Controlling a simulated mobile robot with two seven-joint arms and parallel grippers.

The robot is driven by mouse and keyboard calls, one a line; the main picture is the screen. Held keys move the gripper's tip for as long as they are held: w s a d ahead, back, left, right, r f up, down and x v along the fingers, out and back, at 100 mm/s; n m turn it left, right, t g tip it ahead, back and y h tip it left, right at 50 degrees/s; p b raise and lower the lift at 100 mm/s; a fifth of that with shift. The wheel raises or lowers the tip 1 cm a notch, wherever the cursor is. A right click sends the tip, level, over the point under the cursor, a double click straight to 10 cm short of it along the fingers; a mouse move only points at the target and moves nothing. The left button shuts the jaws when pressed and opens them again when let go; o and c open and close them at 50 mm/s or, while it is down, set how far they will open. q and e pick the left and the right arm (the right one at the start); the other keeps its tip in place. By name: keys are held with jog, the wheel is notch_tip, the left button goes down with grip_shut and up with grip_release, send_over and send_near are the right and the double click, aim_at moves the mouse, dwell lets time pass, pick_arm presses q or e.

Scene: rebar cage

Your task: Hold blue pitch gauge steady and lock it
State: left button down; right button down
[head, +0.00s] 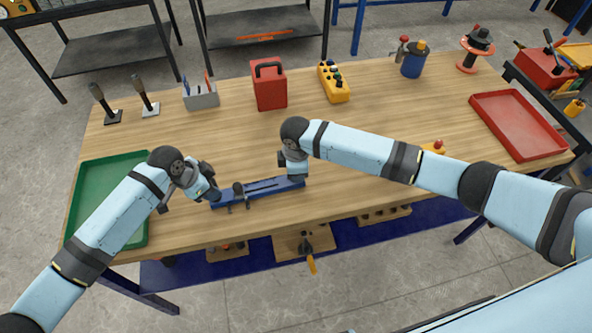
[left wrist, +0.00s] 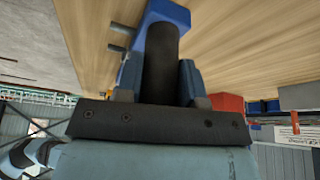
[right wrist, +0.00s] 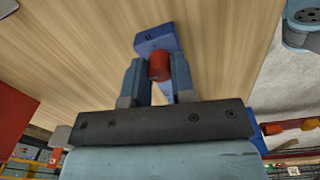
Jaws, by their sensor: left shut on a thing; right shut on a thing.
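The blue pitch gauge (head: 262,189) is a long blue bar lying near the front edge of the wooden table. My left gripper (head: 213,196) is at its left end. In the left wrist view its fingers are shut on a black cylindrical handle (left wrist: 160,60) that stands against the blue body (left wrist: 168,11). My right gripper (head: 291,176) is at the gauge's right end. In the right wrist view its fingers are shut on a red knob (right wrist: 159,66) in front of the blue body (right wrist: 154,38). Whether the knob is locked cannot be told.
A green tray (head: 88,167) lies at the left and a red tray (head: 538,148) at the right. A red case (head: 270,92), a yellow control box (head: 334,88) and a tool holder (head: 201,100) stand along the back. The table between them and the gauge is mostly clear.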

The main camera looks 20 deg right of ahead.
dwell(0.3)
jog(key=c, duration=0.9)
grip_release()
jog(key=shift+c, duration=0.2)
notch_tip(320, 180, up, 12)
jog(key=shift+s, duration=0.15)
pick_arm(q)
jog(key=c, duration=0.7)
grip_release()
jog(key=shift+o, duration=0.2)
